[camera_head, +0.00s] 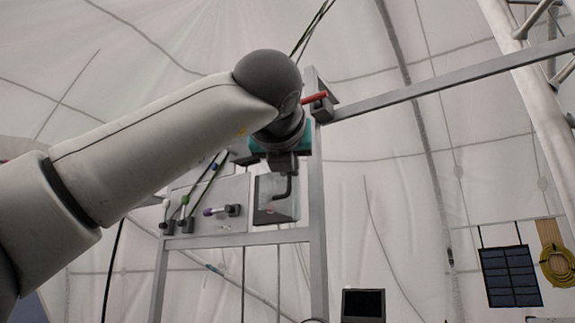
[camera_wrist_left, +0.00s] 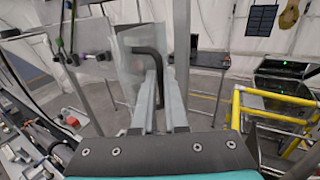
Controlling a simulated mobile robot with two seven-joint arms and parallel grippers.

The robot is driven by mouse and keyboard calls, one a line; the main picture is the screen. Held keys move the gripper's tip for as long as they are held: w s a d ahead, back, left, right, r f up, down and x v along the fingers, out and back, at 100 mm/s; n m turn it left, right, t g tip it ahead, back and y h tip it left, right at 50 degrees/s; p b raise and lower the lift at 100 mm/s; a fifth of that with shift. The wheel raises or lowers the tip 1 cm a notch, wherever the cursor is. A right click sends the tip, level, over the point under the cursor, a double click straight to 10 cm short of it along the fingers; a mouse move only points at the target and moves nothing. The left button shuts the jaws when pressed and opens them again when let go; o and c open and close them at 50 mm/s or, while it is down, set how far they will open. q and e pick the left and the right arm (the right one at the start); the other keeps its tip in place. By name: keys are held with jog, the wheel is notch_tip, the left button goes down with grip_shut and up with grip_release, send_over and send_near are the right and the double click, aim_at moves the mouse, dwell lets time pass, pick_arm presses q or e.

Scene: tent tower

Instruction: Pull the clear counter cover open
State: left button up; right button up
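The clear counter cover (camera_head: 268,202) is a see-through panel on the metal frame, just below my left gripper in the head view. It also shows in the left wrist view (camera_wrist_left: 126,75), left of the fingers. Its black bent handle (camera_head: 288,190) hangs at the panel; in the left wrist view the handle (camera_wrist_left: 151,56) runs down between the two fingers. My left gripper (camera_head: 284,172) is at the handle, and its fingers (camera_wrist_left: 160,92) appear closed around it. The exact contact is partly hidden. My right gripper is out of view.
A metal upright (camera_head: 317,220) stands just right of the cover, with a red lever (camera_head: 314,97) near its top. A panel with coloured knobs (camera_head: 215,211) is to the left. A small dark screen (camera_head: 363,305) is lower right. Yellow rails (camera_wrist_left: 270,115) show in the wrist view.

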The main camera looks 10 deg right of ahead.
pick_arm(q)
jog(key=shift+o, duration=1.4)
jog(key=shift+w, duration=0.25)
jog(key=shift+o, duration=0.8)
jog(key=shift+s, duration=0.15)
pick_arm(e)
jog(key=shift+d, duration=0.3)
pick_arm(q)
jog(key=shift+s, duration=0.1)
jog(key=b+v, duration=0.3)
jog(key=v, duration=1.2)
jog(key=shift+b, duration=0.35)
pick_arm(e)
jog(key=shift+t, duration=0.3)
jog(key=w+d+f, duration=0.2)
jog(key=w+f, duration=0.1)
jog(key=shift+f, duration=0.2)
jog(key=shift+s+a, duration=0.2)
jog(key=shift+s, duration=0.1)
